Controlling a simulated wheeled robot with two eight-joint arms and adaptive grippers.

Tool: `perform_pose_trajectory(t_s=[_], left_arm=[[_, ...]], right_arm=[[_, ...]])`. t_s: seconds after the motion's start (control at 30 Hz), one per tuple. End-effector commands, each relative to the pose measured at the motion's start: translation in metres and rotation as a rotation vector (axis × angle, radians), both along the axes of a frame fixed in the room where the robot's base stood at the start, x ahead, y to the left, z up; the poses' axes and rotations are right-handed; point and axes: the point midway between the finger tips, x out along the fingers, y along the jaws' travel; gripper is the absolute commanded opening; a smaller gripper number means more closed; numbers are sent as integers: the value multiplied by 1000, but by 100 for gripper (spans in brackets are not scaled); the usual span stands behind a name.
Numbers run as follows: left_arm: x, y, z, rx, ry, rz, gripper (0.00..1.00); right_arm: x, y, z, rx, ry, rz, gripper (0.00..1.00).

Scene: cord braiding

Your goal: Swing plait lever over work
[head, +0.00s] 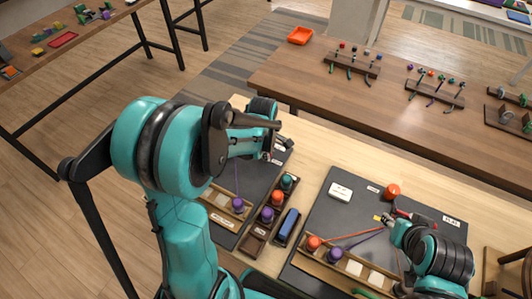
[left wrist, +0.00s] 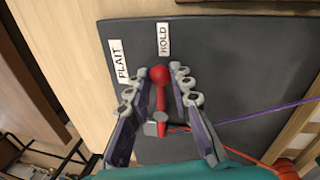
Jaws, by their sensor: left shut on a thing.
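The plait lever (left wrist: 160,98) is red with a round red knob, on a grey metal pivot over a dark board (left wrist: 210,60). It lies between the fingers of my left gripper (left wrist: 158,84), which is shut on it. Its knob is near the HOLD label (left wrist: 164,38); the PLAIT label (left wrist: 118,62) is to the left. A purple cord (left wrist: 270,115) and an orange cord (left wrist: 245,156) run right from the pivot area. In the head view my left gripper (head: 270,153) is partly hidden by its arm. My right gripper (head: 386,221) is by the cords at the right-hand board; its jaws are unclear.
The right-hand board (head: 325,215) has a red knob (head: 392,191), a white block (head: 340,191) and a wooden rack (head: 345,268) with orange and purple spools. A tray (head: 254,240) with spools and a blue item lies between the boards. The far table (head: 300,80) holds more racks.

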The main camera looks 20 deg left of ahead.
Motion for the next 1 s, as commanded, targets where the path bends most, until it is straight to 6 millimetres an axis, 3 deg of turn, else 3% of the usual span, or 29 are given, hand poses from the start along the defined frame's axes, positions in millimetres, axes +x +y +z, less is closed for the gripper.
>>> perform_pose_trajectory(t_s=[0.63, 0.67, 0.73, 1.0], left_arm=[[4, 0, 0, 0, -1, 51, 0], [4, 0, 0, 0, -1, 51, 26], [4, 0, 0, 0, -1, 51, 42], [3, 0, 0, 0, 0, 50, 42]], right_arm=[[0, 0, 0, 0, 0, 0, 40], [0, 0, 0, 0, 0, 0, 40], [0, 0, 0, 0, 0, 0, 40], [0, 0, 0, 0, 0, 0, 40]])
